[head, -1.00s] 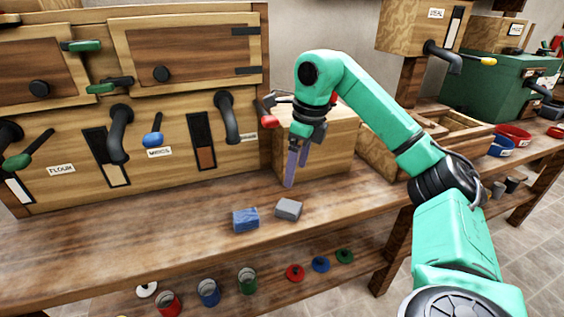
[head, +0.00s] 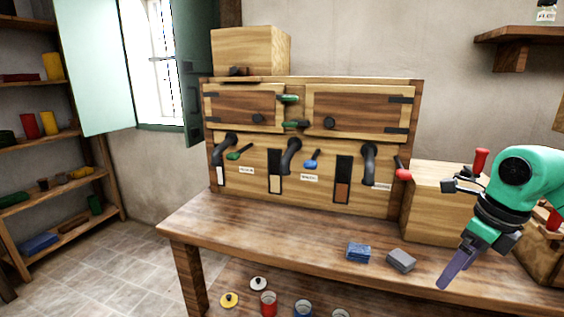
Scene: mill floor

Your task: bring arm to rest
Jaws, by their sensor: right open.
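My right arm (head: 540,180) comes in from the right edge in green and black. My right gripper (head: 456,268) points down and to the left above the right part of the wooden bench (head: 240,225). Its purple fingers are open and hold nothing. A grey block (head: 401,260) lies on the bench just left of the fingertips, apart from them as far as I can tell. A blue block (head: 359,253) lies further left. My left gripper is not in view.
A wooden cabinet (head: 330,160) with hatches, black spouts and coloured levers stands on the bench. A wooden box (head: 430,195) is behind my right gripper. Coloured cups, including a red cup (head: 268,304), stand below. The bench's left part is clear. Shelves (head: 60,140) stand at far left.

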